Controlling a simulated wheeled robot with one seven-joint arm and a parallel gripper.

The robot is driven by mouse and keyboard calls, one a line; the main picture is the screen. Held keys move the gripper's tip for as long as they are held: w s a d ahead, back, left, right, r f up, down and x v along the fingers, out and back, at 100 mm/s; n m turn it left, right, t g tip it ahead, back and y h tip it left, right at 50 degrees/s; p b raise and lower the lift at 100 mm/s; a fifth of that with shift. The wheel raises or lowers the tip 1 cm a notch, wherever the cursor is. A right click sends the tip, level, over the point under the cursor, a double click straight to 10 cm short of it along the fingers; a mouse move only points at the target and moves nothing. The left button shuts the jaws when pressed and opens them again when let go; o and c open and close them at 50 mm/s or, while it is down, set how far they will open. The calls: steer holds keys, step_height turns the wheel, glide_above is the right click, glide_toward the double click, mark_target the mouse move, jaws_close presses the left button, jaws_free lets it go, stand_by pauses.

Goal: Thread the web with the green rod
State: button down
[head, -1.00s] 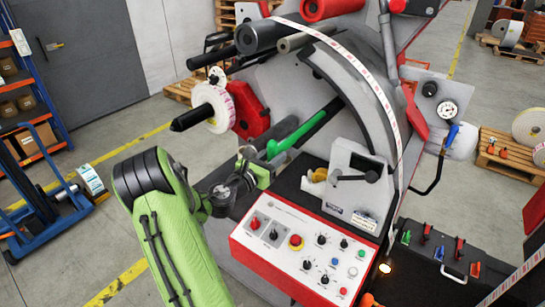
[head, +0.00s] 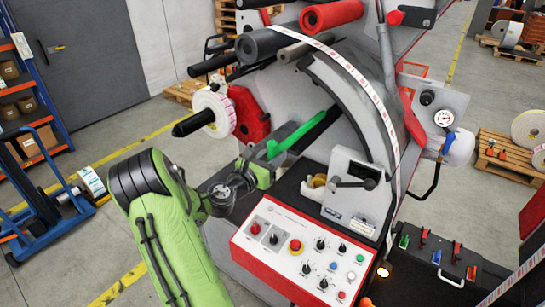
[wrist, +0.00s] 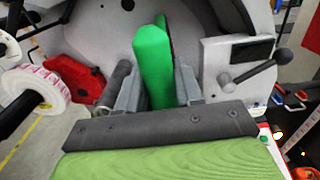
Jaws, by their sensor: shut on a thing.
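The green rod (head: 306,131) runs up and to the right from my gripper (head: 263,168) in the head view. In the wrist view the green rod (wrist: 153,68) stands between the fingers of my gripper (wrist: 160,90), which is shut on it. The printed web (head: 375,92) passes over the upper rollers and down the right side of the curved grey guide (head: 345,85). A label roll (head: 214,112) sits on a black spindle at the left; it also shows in the wrist view (wrist: 35,88). The rod's far end is hard to make out.
A red-edged control panel (head: 300,250) lies in front of the machine, with a small unit with a black lever (head: 352,183) behind it. A red bracket (head: 250,115) stands beside the label roll. A black case (head: 440,265) is at lower right.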

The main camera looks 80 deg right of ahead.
steer(key=shift+r, duration=0.1)
steer(key=shift+r, duration=0.5)
steer(key=v, duration=2.7)
steer(key=shift+w+d, duration=0.1)
